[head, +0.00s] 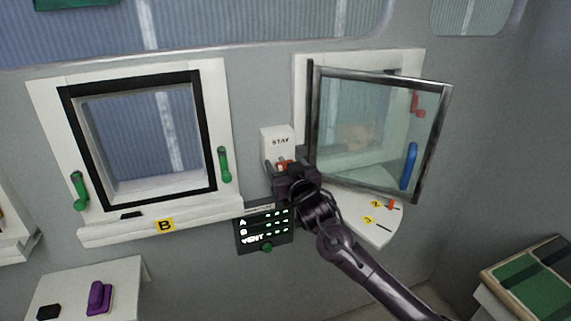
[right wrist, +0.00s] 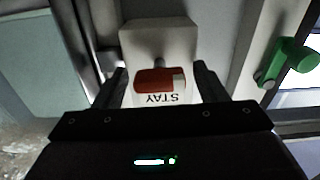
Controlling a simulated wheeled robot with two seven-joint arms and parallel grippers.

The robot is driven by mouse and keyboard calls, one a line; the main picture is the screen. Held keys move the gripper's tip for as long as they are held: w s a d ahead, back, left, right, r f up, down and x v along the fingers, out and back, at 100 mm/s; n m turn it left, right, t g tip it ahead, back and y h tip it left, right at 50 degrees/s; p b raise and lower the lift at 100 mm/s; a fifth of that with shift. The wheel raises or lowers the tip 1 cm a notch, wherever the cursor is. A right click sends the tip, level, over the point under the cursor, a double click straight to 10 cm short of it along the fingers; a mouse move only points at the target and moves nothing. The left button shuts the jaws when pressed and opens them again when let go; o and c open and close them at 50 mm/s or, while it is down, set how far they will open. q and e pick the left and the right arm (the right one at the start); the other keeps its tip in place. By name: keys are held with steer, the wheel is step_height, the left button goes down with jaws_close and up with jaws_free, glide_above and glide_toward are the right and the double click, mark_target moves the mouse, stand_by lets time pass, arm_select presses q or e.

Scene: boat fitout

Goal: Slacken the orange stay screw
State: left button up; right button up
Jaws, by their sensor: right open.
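The orange stay screw (head: 284,165) sits on a white block labelled STAY (head: 277,142) on the wall between the two windows. In the right wrist view the screw (right wrist: 160,81) shows as an orange-red bar with a pale end, on the white block (right wrist: 158,38). My right gripper (right wrist: 162,85) is open, one finger on each side of the screw, with gaps visible between fingers and screw. In the head view my right gripper (head: 285,172) covers the lower part of the block. My left gripper is not in view.
The right window pane (head: 375,135) is swung open just right of my gripper, above a white quadrant plate (head: 368,228). A dark display panel (head: 263,232) is below. Window B (head: 224,163) with green handles is left. A green handle (right wrist: 287,62) shows in the right wrist view.

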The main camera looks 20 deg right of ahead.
steer(key=c, duration=1)
